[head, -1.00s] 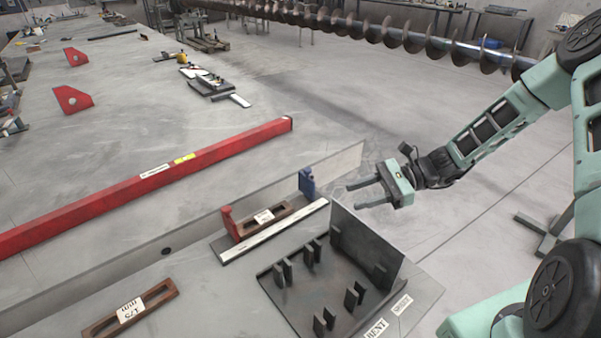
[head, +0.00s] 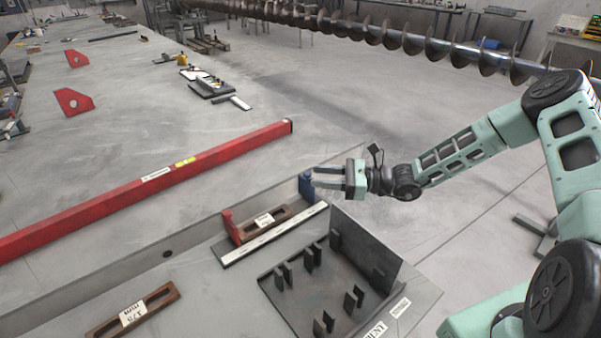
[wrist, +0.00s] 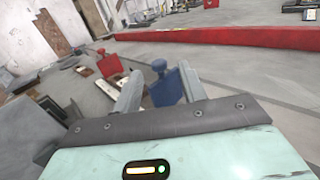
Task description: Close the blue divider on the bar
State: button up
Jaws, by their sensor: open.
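The blue divider (head: 306,186) stands upright at the right end of the bar (head: 276,233), a pale strip with dark marks. A red divider (head: 230,225) stands near the bar's left end, with a labelled brown slotted block (head: 264,220) between the two. My gripper (head: 318,177) is open and empty, its fingers pointing left at the blue divider. In the wrist view the blue divider (wrist: 166,86) shows between and beyond the fingertips, nearer the right finger, and the red divider (wrist: 108,64) is farther left. Whether a finger touches the blue divider I cannot tell.
A dark steel tray with upright tabs (head: 310,295) and a tall plate (head: 366,245) stand in front of the bar. A long red beam (head: 150,188) lies behind. Another brown slotted block (head: 133,312) lies at lower left.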

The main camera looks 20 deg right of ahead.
jog(key=x, duration=0.6)
jog(key=shift+p, duration=0.3)
